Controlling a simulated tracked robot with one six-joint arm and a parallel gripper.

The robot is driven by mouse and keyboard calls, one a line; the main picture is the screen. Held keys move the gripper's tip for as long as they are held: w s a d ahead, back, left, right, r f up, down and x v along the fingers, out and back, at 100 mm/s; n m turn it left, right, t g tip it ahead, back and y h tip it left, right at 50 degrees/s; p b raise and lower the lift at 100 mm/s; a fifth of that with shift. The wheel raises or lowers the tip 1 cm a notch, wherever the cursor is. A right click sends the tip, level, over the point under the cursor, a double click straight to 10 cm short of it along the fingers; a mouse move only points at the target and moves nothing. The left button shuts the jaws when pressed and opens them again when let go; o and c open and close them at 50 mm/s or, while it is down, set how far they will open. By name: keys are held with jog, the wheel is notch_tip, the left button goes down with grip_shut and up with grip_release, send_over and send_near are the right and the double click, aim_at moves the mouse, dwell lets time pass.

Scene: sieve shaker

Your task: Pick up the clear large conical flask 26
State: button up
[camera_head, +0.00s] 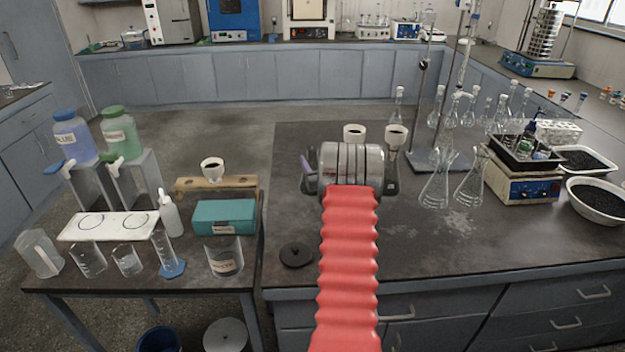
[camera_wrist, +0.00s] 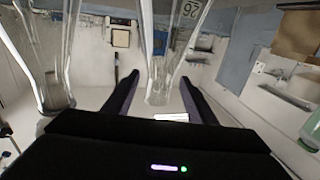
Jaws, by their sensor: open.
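In the wrist view, a clear conical flask (camera_wrist: 163,88) with a "26" label (camera_wrist: 188,9) has its narrow end between the two dark fingers of my gripper (camera_wrist: 158,92). The fingers stand apart, with gaps on both sides of the glass. I cannot tell whether either finger touches it. In the head view my gripper (camera_head: 350,168) is over the right bench and mostly hidden behind its own metal wrist and red sleeve. I cannot pick out flask 26 for certain there.
Another clear glass vessel (camera_wrist: 42,65) stands close to the left in the wrist view. In the head view, dark-filled white funnels (camera_head: 396,132) stand just behind my gripper. Two conical flasks (camera_head: 437,188) and a retort stand (camera_head: 424,160) are to its right. The bench front is mostly clear.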

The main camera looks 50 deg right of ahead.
jog(key=shift+x, duration=1.25)
jog(key=shift+c, duration=0.6)
grip_shut()
